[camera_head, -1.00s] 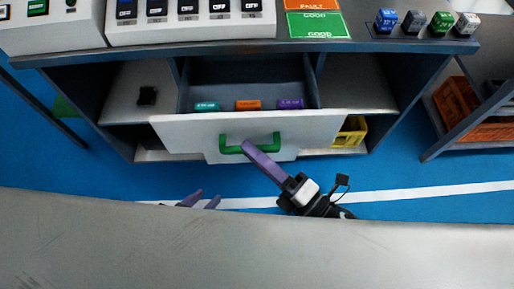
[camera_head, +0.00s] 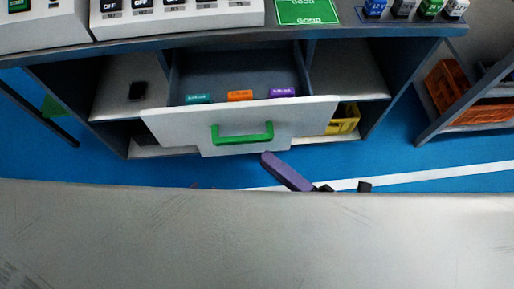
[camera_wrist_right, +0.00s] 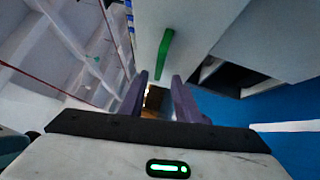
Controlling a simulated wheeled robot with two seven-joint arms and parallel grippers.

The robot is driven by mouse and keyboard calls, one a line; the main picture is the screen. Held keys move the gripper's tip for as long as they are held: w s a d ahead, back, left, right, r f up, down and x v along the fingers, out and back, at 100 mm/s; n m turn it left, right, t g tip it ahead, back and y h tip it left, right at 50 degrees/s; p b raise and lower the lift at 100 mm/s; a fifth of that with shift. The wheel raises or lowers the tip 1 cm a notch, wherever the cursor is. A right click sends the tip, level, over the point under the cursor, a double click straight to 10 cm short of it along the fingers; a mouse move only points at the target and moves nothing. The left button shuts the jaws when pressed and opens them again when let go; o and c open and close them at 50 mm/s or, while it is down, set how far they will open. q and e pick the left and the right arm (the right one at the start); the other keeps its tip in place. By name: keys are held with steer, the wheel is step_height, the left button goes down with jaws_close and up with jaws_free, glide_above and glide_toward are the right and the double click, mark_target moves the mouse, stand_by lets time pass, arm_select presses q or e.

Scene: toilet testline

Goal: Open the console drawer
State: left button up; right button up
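The console drawer (camera_head: 240,78) is pulled out, with its grey inside showing. Its white front (camera_head: 180,128) carries a green handle (camera_head: 243,139). The handle also shows in the right wrist view (camera_wrist_right: 165,52), ahead of the fingertips. My right gripper (camera_head: 268,160) is just below and right of the handle, apart from it. In the right wrist view its two purple fingers (camera_wrist_right: 158,90) stand apart with nothing between them. Only tiny tips of my left gripper (camera_head: 196,186) show; its state is hidden.
The drawer holds a teal block (camera_head: 199,98), an orange block (camera_head: 240,95) and a purple block (camera_head: 282,92). A yellow crate (camera_head: 343,121) sits on the lower shelf at right. An orange crate (camera_head: 455,92) stands on a rack at far right. Blue floor lies before the drawer.

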steer(key=shift+v, duration=1.55)
